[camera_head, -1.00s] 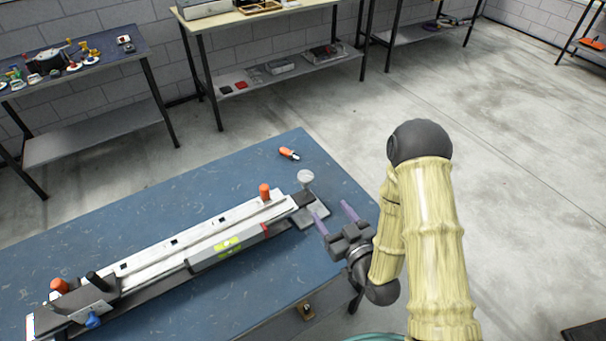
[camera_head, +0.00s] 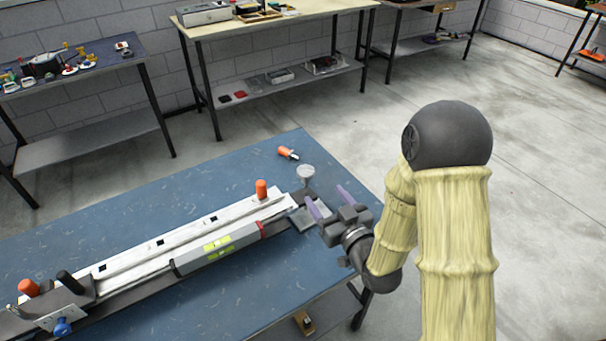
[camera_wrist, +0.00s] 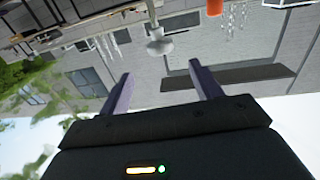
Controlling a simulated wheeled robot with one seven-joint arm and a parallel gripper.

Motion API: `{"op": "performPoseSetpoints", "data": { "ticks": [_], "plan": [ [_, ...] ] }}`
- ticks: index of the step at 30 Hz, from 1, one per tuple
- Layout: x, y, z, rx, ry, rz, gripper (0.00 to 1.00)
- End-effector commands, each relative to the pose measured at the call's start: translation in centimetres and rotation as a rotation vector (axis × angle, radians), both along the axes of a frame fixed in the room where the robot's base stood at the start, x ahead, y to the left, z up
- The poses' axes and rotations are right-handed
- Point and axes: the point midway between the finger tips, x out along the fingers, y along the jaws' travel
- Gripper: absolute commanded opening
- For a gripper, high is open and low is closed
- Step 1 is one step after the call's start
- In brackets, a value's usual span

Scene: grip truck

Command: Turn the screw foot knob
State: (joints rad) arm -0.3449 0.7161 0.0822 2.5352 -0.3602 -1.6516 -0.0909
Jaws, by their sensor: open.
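The screw foot knob (camera_head: 306,172) is a pale grey round disc on a short stem, at the right end of a long metal rail device (camera_head: 200,240) on the blue table. It also shows in the wrist view (camera_wrist: 160,46), beyond and between my finger tips, apart from them. My gripper (camera_head: 325,196) has two purple fingers, spread open and empty, just below and right of the knob in the head view. The open fingers also show in the wrist view (camera_wrist: 160,70). Nothing is between them.
A loose orange-handled piece (camera_head: 287,152) lies on the blue table (camera_head: 210,185) behind the knob. An orange knob (camera_head: 262,189) stands up from the rail nearby. A grey level with yellow-green vials (camera_head: 218,246) lies along the rail. The table's right edge is close to my gripper.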

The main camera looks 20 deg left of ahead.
Motion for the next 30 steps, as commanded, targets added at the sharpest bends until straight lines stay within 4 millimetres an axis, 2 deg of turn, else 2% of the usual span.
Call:
{"op": "performPoseSetpoints", "data": {
  "ticks": [12,30],
  "plan": [
    [1.1,1.2,0.0,0.005,-0.002,-0.003,0.64],
    [8.4,8.1,0.3,0.003,0.0,-0.002,0.64]
  ]
}}
